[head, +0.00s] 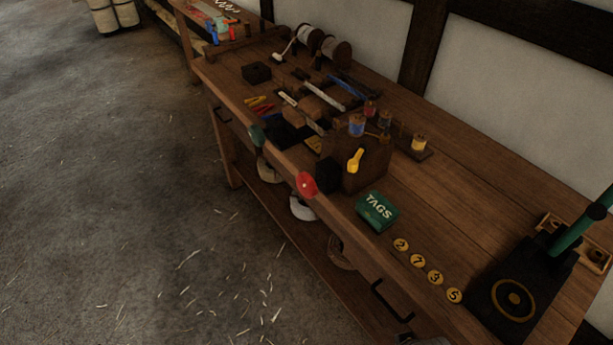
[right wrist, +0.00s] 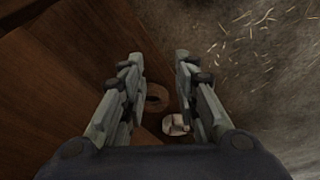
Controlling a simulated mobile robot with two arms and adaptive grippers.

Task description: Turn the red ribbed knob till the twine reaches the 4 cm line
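The red knob (head: 306,185) is on the front edge of the wooden bench, near the middle of the head view. Its ribs are too small to make out. A dark block (head: 327,175) sits just right of it. I cannot make out the twine or the 4 cm line. My right gripper (right wrist: 158,62) shows in the right wrist view with its two fingers apart and nothing between them. The red knob is not in that view. Neither gripper shows in the head view.
A green TAGS box (head: 377,211) and several numbered yellow discs (head: 417,261) lie to the right. Coils (head: 302,208) rest on the lower shelf. The floor (head: 110,210) in front is clear except for straw.

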